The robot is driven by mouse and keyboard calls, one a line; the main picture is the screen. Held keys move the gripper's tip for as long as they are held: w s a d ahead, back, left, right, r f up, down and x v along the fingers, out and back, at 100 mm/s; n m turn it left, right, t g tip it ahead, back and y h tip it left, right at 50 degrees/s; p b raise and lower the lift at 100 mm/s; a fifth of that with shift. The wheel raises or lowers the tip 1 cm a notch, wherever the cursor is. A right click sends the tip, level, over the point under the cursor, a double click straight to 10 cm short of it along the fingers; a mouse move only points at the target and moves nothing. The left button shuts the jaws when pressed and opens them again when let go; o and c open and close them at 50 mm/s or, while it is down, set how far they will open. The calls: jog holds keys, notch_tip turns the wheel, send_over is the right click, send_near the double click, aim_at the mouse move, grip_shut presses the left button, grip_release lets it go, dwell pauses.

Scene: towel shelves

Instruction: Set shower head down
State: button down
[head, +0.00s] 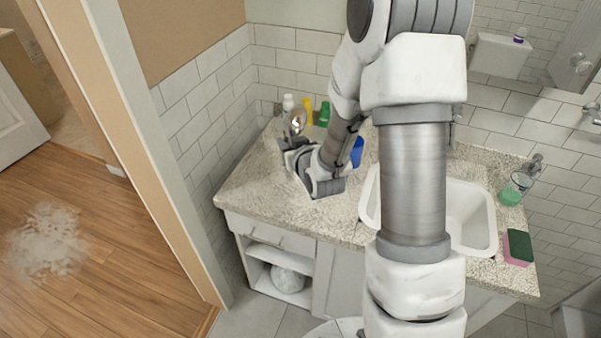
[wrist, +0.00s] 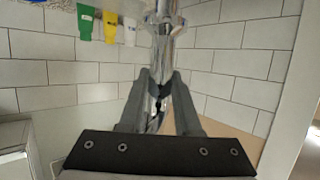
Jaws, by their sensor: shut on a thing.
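The chrome shower head (head: 297,121) is at the left part of the stone counter (head: 262,190), in front of the back-corner bottles. My gripper (head: 288,146) is shut on it. In the wrist view, the two grey fingers (wrist: 160,88) close on either side of its shiny metal body (wrist: 161,45), which runs out past the top edge of the picture. I cannot tell whether the shower head touches the counter. Part of it is hidden by my gripper.
White (head: 288,103), yellow (head: 307,109) and green (head: 323,115) bottles stand by the back wall. A blue item (head: 357,151) is partly behind my arm. The sink (head: 484,218), a green-filled cup (head: 513,190) and a sponge (head: 518,246) are to the right. The counter's front left is clear.

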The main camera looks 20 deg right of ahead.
jog(key=w+d+r+y+b, duration=0.1)
jog(key=w+d+r+b, duration=0.1)
jog(key=d+b, duration=0.25)
jog(key=w+d+r+b, duration=0.2)
jog(key=d+b, duration=0.2)
jog(key=d, duration=0.1)
jog(key=w+a+f+b, duration=0.1)
jog(key=a+f+b, duration=0.4)
jog(key=a+f, duration=0.6)
jog(key=shift+w+n, duration=0.25)
jog(key=shift+n, duration=0.15)
jog(key=shift+f, duration=0.1)
jog(key=shift+f+b, duration=0.15)
jog(key=shift+b, duration=0.2)
jog(key=c, duration=0.6)
grip_release()
